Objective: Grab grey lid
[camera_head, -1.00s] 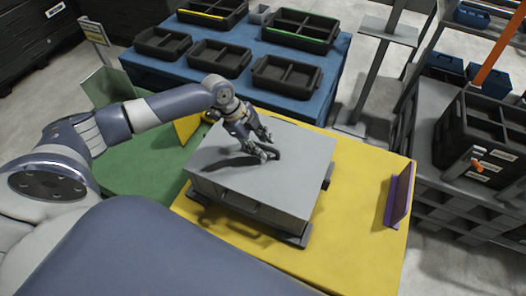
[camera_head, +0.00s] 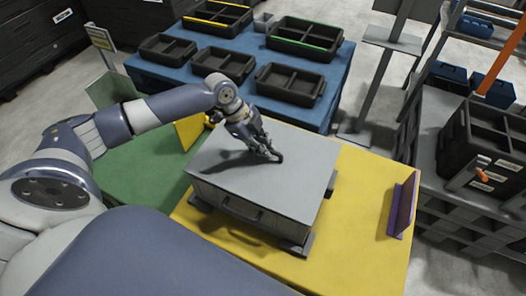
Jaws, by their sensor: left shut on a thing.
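The grey lid (camera_head: 290,178) lies flat on top of a grey box (camera_head: 225,201), which stands on the yellow table top (camera_head: 350,235). My left gripper (camera_head: 274,156) comes in from the left and points down at the middle of the lid. Its fingers are closed together on something at the lid's top. The part they grip is small and mostly hidden by the fingers. The lid sits level on the box. My right gripper is not in view.
A blue table (camera_head: 343,62) behind holds several black divided trays (camera_head: 290,84). A purple-edged panel (camera_head: 403,205) stands at the yellow table's right side. A green surface (camera_head: 150,170) is at the left. Racks with black crates (camera_head: 485,150) stand at the right.

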